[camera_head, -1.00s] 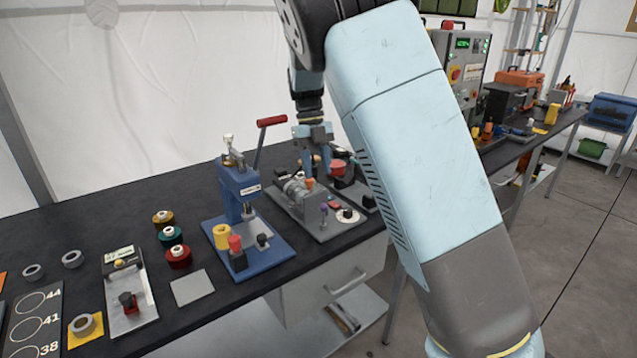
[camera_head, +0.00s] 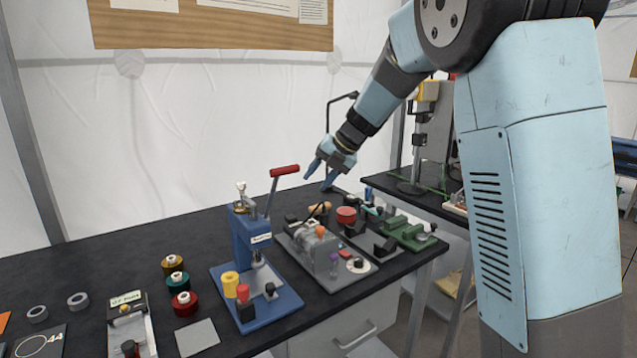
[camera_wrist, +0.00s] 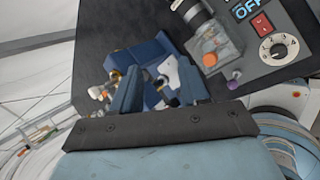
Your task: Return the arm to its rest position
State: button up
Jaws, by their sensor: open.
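My gripper (camera_head: 322,172) is at the end of my light-blue arm, raised above the back of the black bench. Its two blue fingers are apart and I see nothing held between them. It is above and behind the grey machine (camera_head: 318,250) with the orange knob, and right of the red-handled press. In the wrist view the fingers (camera_wrist: 158,95) show in front, with the blue press (camera_wrist: 150,62) beyond them and the grey machine (camera_wrist: 212,45) at the upper right.
The blue lever press (camera_head: 250,255) with its raised red handle (camera_head: 285,170) stands left of my gripper. Thread spools (camera_head: 178,280) are farther left. A green vise-like tool (camera_head: 408,232) is at the bench's right end. A second bench carries a drill press (camera_head: 425,130).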

jog(key=w+d+r+m+t+y, duration=0.1)
jog(key=w+d+r+m+t, duration=0.1)
jog(key=d+r+m+t, duration=0.85)
jog(key=s+d+r+m+h, duration=0.3)
jog(key=d+m, duration=0.2)
jog(key=s+d+r+m+h, duration=0.3)
jog(key=d+m, duration=0.2)
jog(key=d, duration=0.1)
jog(key=s+d+f+m+g+h, duration=0.25)
jog(key=s+f+m, duration=0.3)
jog(key=s, duration=0.55)
jog(key=s+d+f+m+g+h, duration=0.15)
jog(key=s+d+f+m, duration=0.35)
jog(key=s, duration=0.6)
jog(key=s+a+f+m+g+y, duration=0.1)
jog(key=s+a+f+m, duration=0.1)
jog(key=s, duration=0.3)
jog(key=s+a+f+m+g+y, duration=0.1)
jog(key=s+a+m+g, duration=0.1)
jog(key=s+a, duration=0.2)
jog(key=shift+s+f, duration=0.35)
jog(key=shift+s, duration=0.05)
